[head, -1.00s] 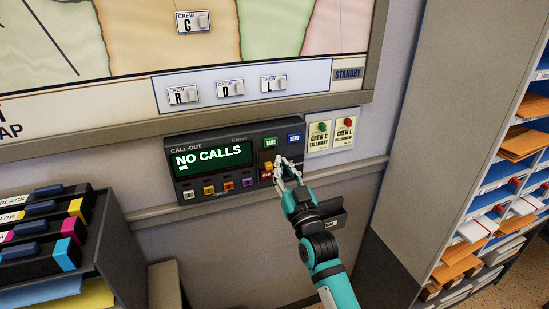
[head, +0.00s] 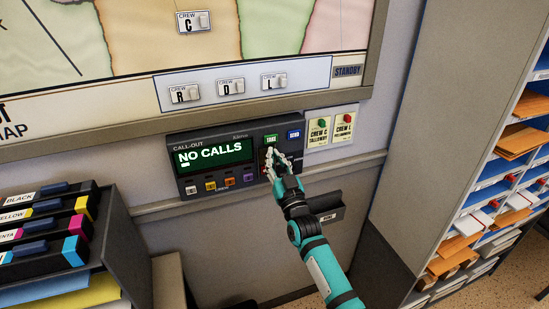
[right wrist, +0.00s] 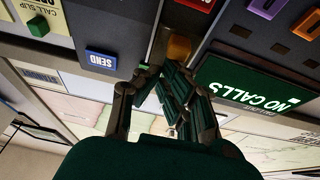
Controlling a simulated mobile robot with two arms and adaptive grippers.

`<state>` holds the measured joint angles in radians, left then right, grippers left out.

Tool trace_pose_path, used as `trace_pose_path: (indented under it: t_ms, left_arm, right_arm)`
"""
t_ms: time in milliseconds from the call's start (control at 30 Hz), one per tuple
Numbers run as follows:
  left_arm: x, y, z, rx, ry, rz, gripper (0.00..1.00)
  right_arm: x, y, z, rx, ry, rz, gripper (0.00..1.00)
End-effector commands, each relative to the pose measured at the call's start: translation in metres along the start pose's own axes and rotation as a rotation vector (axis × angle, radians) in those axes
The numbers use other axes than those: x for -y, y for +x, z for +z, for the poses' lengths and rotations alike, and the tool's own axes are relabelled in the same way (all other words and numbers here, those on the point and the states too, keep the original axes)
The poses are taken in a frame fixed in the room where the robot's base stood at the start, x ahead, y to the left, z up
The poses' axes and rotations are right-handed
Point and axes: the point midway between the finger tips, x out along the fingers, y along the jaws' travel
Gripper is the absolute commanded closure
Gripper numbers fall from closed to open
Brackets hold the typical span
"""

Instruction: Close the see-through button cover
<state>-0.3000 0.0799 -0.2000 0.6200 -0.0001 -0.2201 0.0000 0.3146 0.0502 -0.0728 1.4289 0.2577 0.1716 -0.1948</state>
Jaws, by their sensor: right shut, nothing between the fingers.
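The dark call-out console (head: 180,170) is mounted on the wall, its green screen (head: 214,153) reading NO CALLS. My right gripper (head: 271,156) is shut and empty, in front of the button column at the console's right side. Its fingers hide part of that column, just below the green TAKE button (head: 271,139). In the right wrist view the closed fingertips (right wrist: 165,80) are close to a yellow button (right wrist: 179,46); whether they touch anything I cannot tell. I cannot clearly make out the see-through cover or its position. My left gripper is not in view.
The blue SEND button (head: 294,134) and two call slips (head: 331,129) are right of the gripper. A map board frame (head: 270,105) is above. A black rack of cartridges (head: 50,235) stands at lower left, mail shelves (head: 500,190) at right.

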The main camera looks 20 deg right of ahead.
Motion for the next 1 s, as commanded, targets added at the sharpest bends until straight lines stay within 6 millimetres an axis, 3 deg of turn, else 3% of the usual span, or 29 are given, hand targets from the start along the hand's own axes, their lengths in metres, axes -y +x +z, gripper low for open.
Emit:
trace_pose_path:
  t_ms: [167,467,867,1000]
  left_arm:
    - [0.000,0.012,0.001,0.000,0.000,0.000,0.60]
    - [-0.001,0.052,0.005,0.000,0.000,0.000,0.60]
    - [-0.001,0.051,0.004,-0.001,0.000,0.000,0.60]
    - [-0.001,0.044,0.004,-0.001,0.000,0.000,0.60]
  right_arm:
    - [0.000,-0.005,0.015,0.002,0.000,0.000,1.00]
    - [0.000,-0.022,0.062,0.002,-0.001,0.000,1.00]
    - [0.000,-0.023,0.066,0.011,0.000,-0.001,1.00]
    - [-0.001,-0.018,0.057,0.010,-0.001,-0.001,1.00]
